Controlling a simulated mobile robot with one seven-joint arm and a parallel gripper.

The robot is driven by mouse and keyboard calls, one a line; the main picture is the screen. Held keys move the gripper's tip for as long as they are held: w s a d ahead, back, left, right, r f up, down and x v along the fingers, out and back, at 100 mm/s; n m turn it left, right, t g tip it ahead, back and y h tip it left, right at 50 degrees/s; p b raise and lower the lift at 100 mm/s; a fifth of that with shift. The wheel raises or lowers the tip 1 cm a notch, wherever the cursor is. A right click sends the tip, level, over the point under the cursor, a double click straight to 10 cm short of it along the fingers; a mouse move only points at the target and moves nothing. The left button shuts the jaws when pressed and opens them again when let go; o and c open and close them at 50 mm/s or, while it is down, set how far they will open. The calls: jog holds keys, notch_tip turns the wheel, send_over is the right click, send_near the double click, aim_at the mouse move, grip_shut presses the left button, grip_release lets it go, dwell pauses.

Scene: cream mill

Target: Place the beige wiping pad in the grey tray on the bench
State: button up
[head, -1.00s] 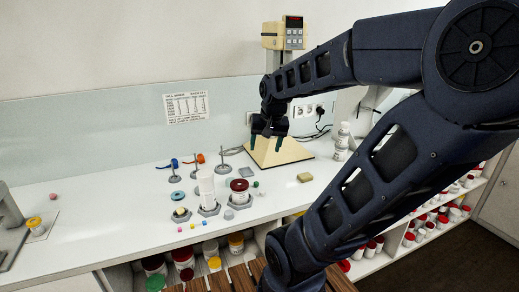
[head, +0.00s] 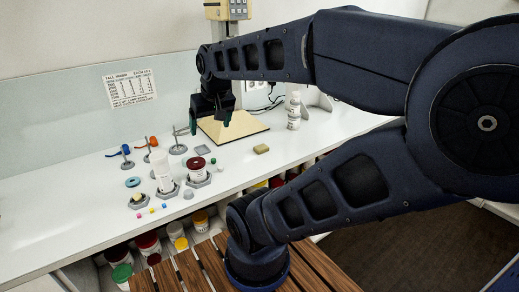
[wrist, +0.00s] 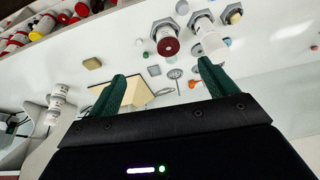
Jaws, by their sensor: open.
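A small beige block that looks like the wiping pad (head: 261,149) lies on the white bench, towards its front edge, to the right of my gripper in the head view. It also shows in the wrist view (wrist: 92,63), left of the fingers. My gripper (head: 210,124) is open and empty above the bench, near the cream sloped base. Its two green fingers (wrist: 162,72) are apart in the wrist view, with nothing held between them.
The cream base (head: 240,128) stands behind the pad. A white bottle (head: 294,112) stands to its right. A red-topped jar (head: 197,162), a tall white container (head: 161,170) and small stands crowd the bench left of the pad. Bench space around the pad is clear.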

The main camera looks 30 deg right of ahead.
jog(key=w+d+f+m+y, duration=0.25)
jog(key=w+d+m, duration=0.25)
jog(key=w+m, duration=0.3)
jog(key=m+h, duration=0.3)
jog(key=m, duration=2.5)
send_near(262, 147)
jog(key=shift+d+x, duration=0.2)
jog(key=shift+x, duration=0.7)
jog(key=shift+d+x, duration=0.2)
jog(key=shift+x, duration=0.7)
jog(key=shift+a+x, duration=0.2)
jog(key=shift+x, duration=0.65)
jog(key=shift+a+x, duration=0.15)
jog(key=shift+x, duration=1.6)
jog(key=shift+w, duration=0.15)
